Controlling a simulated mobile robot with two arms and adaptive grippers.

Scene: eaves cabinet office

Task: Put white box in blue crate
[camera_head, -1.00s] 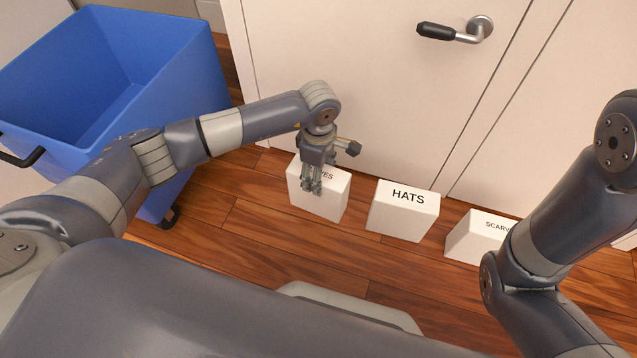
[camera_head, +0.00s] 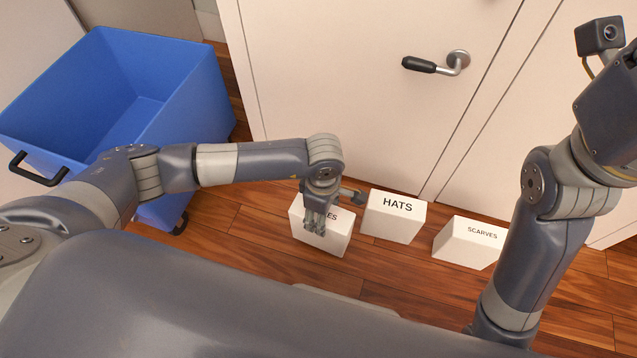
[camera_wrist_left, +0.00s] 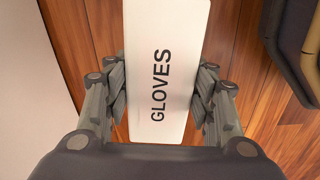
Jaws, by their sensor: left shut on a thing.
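The white box labelled GLOVES (camera_head: 340,240) stands upright below my left gripper (camera_head: 317,228), which partly hides its label. In the left wrist view, the GLOVES box (camera_wrist_left: 160,50) sits between the two fingers (camera_wrist_left: 160,100), and they are shut on its sides. I cannot tell whether its base clears the floor. The blue crate (camera_head: 190,112) stands at the left, open at the top, and its visible inside is empty. My left arm crosses in front of its lower part. My right arm is raised at the right edge; its fingers are out of view.
White boxes labelled HATS (camera_head: 394,218) and SCARVES (camera_head: 470,243) stand on the wooden floor to the right. Behind them is a pale door with a dark handle (camera_head: 420,65). The crate has a black handle (camera_head: 38,172) and a caster (camera_head: 180,223).

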